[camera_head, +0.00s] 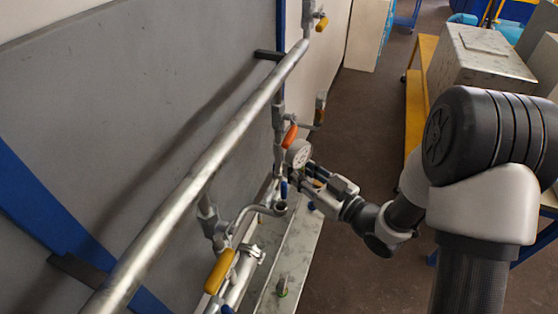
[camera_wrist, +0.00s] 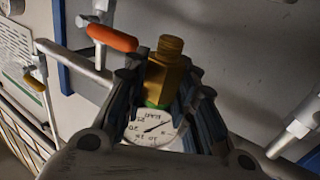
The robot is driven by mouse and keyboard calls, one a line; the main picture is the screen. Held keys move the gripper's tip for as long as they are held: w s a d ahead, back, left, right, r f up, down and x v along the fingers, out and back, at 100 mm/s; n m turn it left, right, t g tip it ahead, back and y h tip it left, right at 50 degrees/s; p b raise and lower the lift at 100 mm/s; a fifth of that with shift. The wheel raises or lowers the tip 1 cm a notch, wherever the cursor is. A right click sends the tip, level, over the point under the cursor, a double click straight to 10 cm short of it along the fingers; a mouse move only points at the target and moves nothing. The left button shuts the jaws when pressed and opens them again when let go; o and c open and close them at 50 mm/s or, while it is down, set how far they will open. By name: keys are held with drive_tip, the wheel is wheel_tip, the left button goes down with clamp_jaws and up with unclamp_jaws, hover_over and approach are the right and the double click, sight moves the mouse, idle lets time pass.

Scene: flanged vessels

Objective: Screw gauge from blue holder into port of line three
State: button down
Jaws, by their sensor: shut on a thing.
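My gripper (camera_head: 304,172) is shut on the gauge (camera_head: 299,153) beside the pipework. In the wrist view, the fingers (camera_wrist: 160,95) stand on both sides of the gauge. Its white dial (camera_wrist: 155,128) faces the camera, and its brass threaded stem (camera_wrist: 167,62) points up the picture, with a green band at its base. In the head view, a bent pipe ends in an upturned fitting (camera_head: 280,207), below and left of the gauge. I cannot tell which line it belongs to. The blue holder cannot be made out clearly.
A thick pipe (camera_head: 200,180) runs diagonally before the grey panel. An orange valve handle (camera_head: 290,136) is close to the gauge; it also shows in the wrist view (camera_wrist: 112,37). Yellow handles (camera_head: 220,271) stick out nearby. A pale beam (camera_head: 300,245) lies below.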

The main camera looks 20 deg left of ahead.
drive_tip(key=s+a+n+g, duration=0.1)
drive_tip(key=s+a+g+y+p, duration=0.1)
drive_tip(key=s, duration=0.1)
drive_tip(key=s+a+r+n+g, duration=0.1)
drive_tip(key=s+g, duration=0.1)
drive_tip(key=shift+n+y, duration=0.3)
drive_tip(key=shift+y, duration=0.1)
drive_tip(key=shift+d, duration=0.1)
drive_tip(key=shift+f+b, duration=2.2)
drive_tip(key=shift+f, duration=0.3)
drive_tip(key=shift+f+b, duration=0.25)
drive_tip(key=shift+b, duration=0.2)
drive_tip(key=shift+f+b, duration=0.75)
drive_tip(key=shift+f, duration=0.05)
